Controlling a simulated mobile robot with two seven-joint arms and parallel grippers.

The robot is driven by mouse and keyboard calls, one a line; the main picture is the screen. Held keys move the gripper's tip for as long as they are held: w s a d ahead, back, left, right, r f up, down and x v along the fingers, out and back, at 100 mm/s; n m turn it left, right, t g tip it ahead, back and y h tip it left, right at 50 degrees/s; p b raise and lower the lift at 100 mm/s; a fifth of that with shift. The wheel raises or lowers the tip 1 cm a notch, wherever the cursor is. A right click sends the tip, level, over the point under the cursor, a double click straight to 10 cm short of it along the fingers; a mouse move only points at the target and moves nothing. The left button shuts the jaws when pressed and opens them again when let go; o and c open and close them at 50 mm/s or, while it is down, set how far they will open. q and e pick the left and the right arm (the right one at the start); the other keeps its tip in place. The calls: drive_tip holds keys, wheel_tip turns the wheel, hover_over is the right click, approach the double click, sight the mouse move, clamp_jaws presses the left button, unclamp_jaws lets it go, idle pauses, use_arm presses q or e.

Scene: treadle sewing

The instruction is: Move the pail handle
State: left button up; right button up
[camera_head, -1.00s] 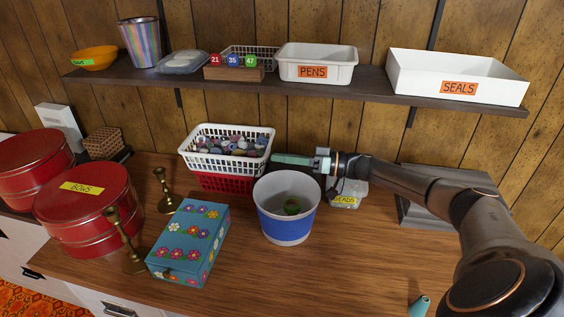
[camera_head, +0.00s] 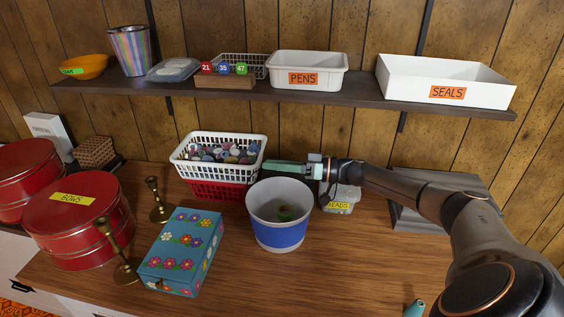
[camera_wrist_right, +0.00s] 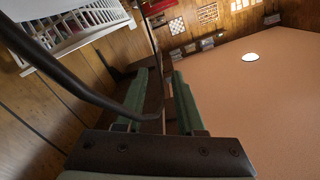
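A white and blue pail (camera_head: 278,232) stands upright on the wooden table in the head view, with a small green item (camera_head: 286,213) inside. My right gripper (camera_head: 285,167) is level just behind and above the pail's far rim, pointing left. In the right wrist view its two green fingers (camera_wrist_right: 163,95) stand apart with a gap between them. A dark curved bar (camera_wrist_right: 62,82), which looks like the pail handle, crosses the left finger and bends up through the gap. I cannot tell if it is gripped. The handle is hardly visible in the head view. My left gripper is out of view.
A white basket (camera_head: 183,160) of spools, set on a red one, stands behind left. A BEADS container (camera_head: 341,203) sits under my right wrist. A flowered blue box (camera_head: 181,243), brass candlesticks and red tins (camera_head: 70,224) are left. Front right table is mostly clear.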

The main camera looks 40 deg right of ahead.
drive_tip(key=b+v, duration=0.1)
drive_tip(key=v, duration=1.1)
drive_tip(key=shift+s, duration=0.15)
drive_tip(key=shift+s, duration=0.1)
